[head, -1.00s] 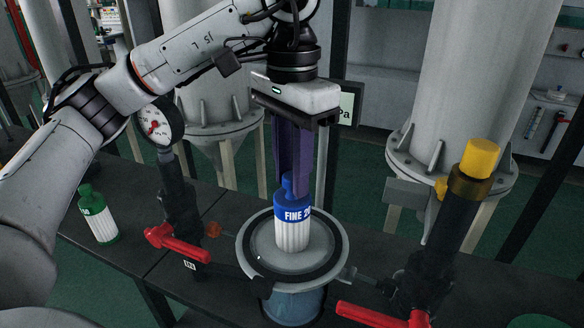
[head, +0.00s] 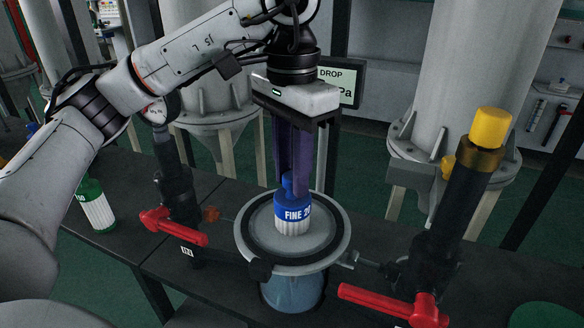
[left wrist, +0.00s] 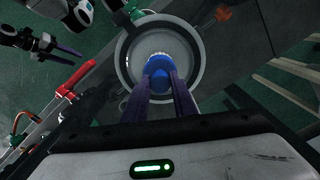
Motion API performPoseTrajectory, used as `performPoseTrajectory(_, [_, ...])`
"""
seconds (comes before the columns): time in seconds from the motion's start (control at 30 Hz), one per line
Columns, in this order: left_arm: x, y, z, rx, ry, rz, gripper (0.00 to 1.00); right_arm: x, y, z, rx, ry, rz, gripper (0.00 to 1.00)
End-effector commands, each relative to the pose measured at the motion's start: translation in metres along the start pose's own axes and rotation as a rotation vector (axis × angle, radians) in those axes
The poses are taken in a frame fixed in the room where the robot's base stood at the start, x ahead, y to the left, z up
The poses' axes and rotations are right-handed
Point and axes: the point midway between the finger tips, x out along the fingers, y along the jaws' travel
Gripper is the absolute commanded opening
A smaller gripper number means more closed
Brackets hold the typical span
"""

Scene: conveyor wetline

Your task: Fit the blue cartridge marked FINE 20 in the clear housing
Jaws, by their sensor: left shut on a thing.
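The blue cartridge marked FINE 20 (head: 292,213) is upright, with a blue top and white ribbed body. My left gripper (head: 292,180) points down and is shut on its narrow blue neck. The cartridge is at the mouth of the clear housing (head: 292,290), inside its grey rim (head: 332,254); only a short band of white shows, and its lower end is hidden. My right gripper (left wrist: 65,52) shows small at the upper left there, away from the housing.
A green-topped cartridge (head: 95,205) stands on the dark bench at left. Red-handled valves (head: 175,226) and (head: 390,303) flank the housing. A yellow-capped dark pipe (head: 490,128) rises at right. A display (head: 340,82) stands behind my gripper.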

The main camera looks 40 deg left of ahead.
Motion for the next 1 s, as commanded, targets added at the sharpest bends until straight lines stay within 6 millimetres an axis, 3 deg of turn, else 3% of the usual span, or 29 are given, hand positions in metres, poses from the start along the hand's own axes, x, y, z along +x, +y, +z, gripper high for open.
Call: performPoseTrajectory(1.0, [0.043,0.0,0.0,-0.002,-0.002,0.0,0.0,0.018,-0.004,0.006,-0.006,0.018,-0.009,0.47])
